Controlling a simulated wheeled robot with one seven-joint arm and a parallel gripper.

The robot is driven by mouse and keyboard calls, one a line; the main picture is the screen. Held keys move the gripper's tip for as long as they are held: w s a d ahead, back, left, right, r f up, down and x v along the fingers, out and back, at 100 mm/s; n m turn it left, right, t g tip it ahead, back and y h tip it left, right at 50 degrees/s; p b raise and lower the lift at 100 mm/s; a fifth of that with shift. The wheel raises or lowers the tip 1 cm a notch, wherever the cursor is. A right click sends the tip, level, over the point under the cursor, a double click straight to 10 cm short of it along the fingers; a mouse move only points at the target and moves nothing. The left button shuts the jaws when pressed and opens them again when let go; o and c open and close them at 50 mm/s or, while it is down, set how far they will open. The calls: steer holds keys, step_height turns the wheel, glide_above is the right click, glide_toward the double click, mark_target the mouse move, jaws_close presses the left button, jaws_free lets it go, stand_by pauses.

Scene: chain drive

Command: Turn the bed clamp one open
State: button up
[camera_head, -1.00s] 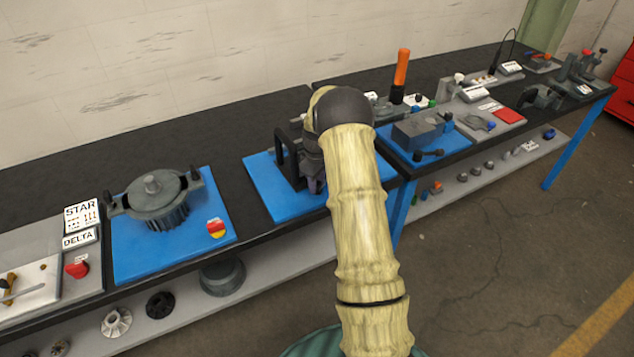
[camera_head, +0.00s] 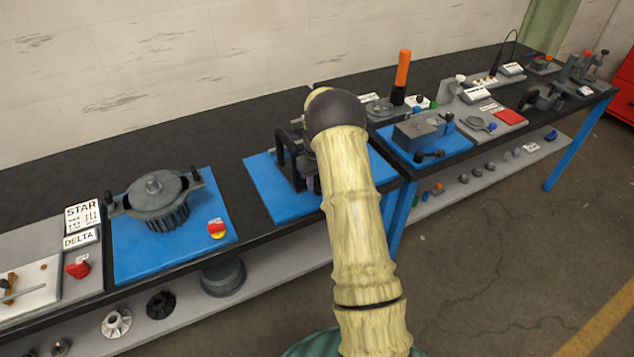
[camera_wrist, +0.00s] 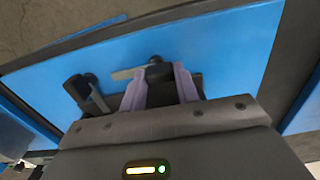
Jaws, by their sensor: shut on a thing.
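In the wrist view, my gripper (camera_wrist: 159,72) has its two purple fingers on either side of a dark clamp knob (camera_wrist: 157,66), and is shut on it. A pale flat lever (camera_wrist: 126,74) sticks out to the left from this knob, above the blue plate. I take this to be bed clamp one, but no label shows. In the head view, the blue plate (camera_head: 262,183) carries a dark upright frame (camera_head: 287,160). My arm hides the clamp and most of my gripper there.
A second dark lever-like part (camera_wrist: 84,92) stands on the blue plate, left of my fingers. A motor housing (camera_head: 155,195) stands on another blue plate to the left. A grey block fixture (camera_head: 413,132) is to the right. Bare black bench lies behind.

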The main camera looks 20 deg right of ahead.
steer(key=shift+r, duration=0.1)
steer(key=o, duration=1)
step_height(320, 180, up, 17)
steer(key=shift+r+b, duration=0.15)
steer(key=shift+b, duration=0.8)
steer(key=shift+a, duration=0.1)
steer(key=s+a+f+t, duration=0.1)
steer(key=s+a, duration=0.4)
steer(key=s, duration=0.4)
steer(key=s+a+f, duration=0.2)
steer(key=s+a, duration=0.4)
steer(key=s, duration=0.3)
steer(key=s+a+f+t, duration=0.1)
steer(key=s+a+f, duration=0.1)
steer(key=s+a, duration=0.4)
steer(key=shift+s+t, duration=0.3)
steer(key=shift+s, duration=1.7)
